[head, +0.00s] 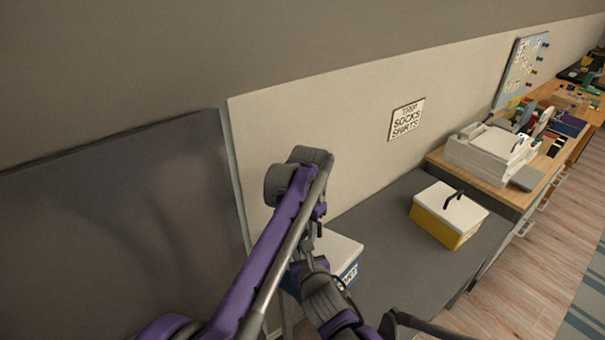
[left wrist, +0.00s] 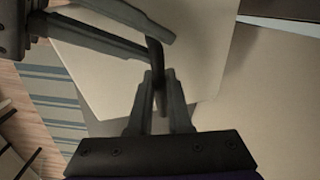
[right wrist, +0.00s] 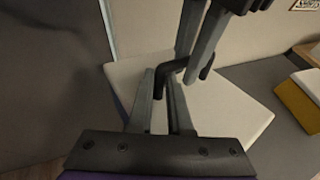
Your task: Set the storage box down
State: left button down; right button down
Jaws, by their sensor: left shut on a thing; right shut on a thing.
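The storage box is blue with a white lid (head: 341,247) and a partly hidden label. It is in the lower middle of the head view, at the near end of the grey bench top (head: 385,270). My arms hide much of it. I cannot tell whether its base touches the bench. My left gripper (left wrist: 160,78) is shut on the dark lid handle (left wrist: 155,50). My right gripper (right wrist: 160,76) is shut on the same handle (right wrist: 204,72), close beside the left one. The lid fills the middle of the right wrist view (right wrist: 225,105).
A yellow box with a white lid (head: 448,213) stands farther along the bench. Beyond it a wooden desk (head: 470,177) carries a printer (head: 490,150). A wall sign (head: 406,119) hangs above. The bench between the boxes is clear. Wood floor (head: 510,285) lies to the right.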

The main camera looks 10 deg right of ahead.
jog(key=shift+w+a+r, duration=0.1)
jog(key=shift+w+r, duration=0.1)
dwell(0.7)
jog(key=c, duration=0.8)
grip_release()
jog(key=shift+c, duration=0.2)
jog(key=shift+o, duration=0.4)
jog(key=shift+s, duration=0.15)
